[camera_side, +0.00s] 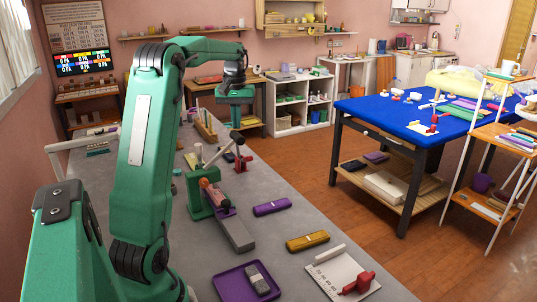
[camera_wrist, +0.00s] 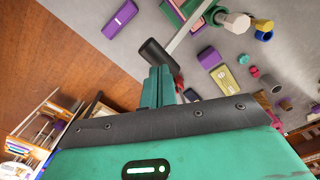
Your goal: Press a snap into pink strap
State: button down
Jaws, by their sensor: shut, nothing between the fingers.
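My gripper (camera_side: 238,118) hangs over the back half of the grey bench, shut and empty. Its green fingers (camera_wrist: 157,84) lie close together in the wrist view. The green press (camera_side: 200,205) stands on the bench, nearer the side camera than my gripper. In the wrist view a pale lever with a black handle (camera_wrist: 158,53) reaches from near a green block at the top edge. The handle appears just beyond my fingertips; I cannot tell whether they touch. A narrow pinkish strip beside the green block may be the pink strap. I cannot make out a snap.
A purple case (camera_side: 271,207), a mustard case (camera_side: 307,241), a purple tray (camera_side: 222,289) and a white ruled board (camera_side: 325,272) with a red clamp lie on the near bench. A red block (camera_side: 242,163) stands past the press. A blue-topped table (camera_side: 390,107) is at the right.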

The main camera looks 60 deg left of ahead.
jog(key=shift+r, duration=0.15)
jog(key=shift+r, duration=2.9)
jog(key=s+d+r+m+t+y, duration=0.15)
jog(key=d+m, duration=0.45)
jog(key=d, duration=1.4)
jog(key=s+d+f+m+t, duration=0.2)
jog(key=s+d+f+m, duration=0.1)
jog(key=d, duration=0.4)
jog(key=s+d+f+m+t+h, duration=0.1)
jog(key=s+d+f+m+t, duration=0.1)
jog(key=s+d+f, duration=0.4)
jog(key=shift+s+d+f+m, duration=0.2)
jog(key=shift+s+d+m, duration=0.3)
jog(key=shift+s+d, duration=0.45)
